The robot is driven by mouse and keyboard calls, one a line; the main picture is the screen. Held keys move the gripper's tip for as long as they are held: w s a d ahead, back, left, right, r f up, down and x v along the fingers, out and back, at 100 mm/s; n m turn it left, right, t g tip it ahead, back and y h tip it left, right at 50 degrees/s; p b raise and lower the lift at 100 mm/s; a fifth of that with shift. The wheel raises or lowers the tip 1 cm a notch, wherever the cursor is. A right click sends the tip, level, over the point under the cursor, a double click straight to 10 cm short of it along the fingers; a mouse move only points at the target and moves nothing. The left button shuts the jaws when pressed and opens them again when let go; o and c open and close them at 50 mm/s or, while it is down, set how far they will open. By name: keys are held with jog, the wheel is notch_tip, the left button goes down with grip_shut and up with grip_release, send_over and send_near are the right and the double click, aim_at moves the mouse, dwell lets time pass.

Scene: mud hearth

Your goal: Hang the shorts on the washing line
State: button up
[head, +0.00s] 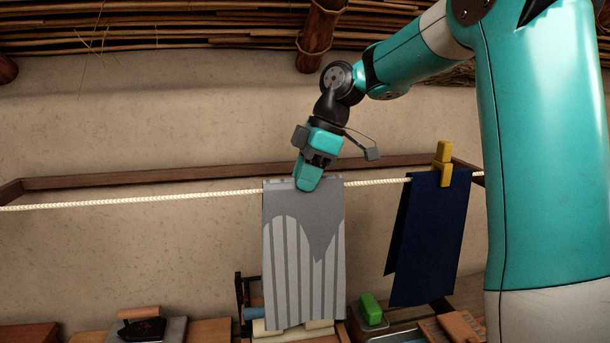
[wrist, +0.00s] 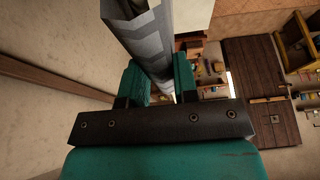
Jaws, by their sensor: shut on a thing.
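A grey striped cloth (head: 290,250), which I take to be the shorts, hangs flat in front of the wall. Darker grey patches cross its upper part. My gripper (head: 308,183) points down and is shut on its top edge. The cream washing line (head: 130,200) meets the cloth just below that edge and is hidden behind it. I cannot tell whether any cloth hangs behind the line. In the wrist view, the cloth (wrist: 152,42) runs up from between the fingers (wrist: 160,85).
A navy cloth (head: 432,240) hangs on the line to the right under a yellow peg (head: 444,163). Below are a green block (head: 371,309) and a dark iron (head: 142,325). The line left of the grey cloth is free. A wooden rail (head: 150,177) runs behind.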

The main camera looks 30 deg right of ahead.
jog(key=shift+f, duration=0.1)
jog(key=o, duration=0.9)
jog(key=p+v, duration=0.8)
jog(key=v, duration=0.9)
jog(key=shift+d, duration=0.2)
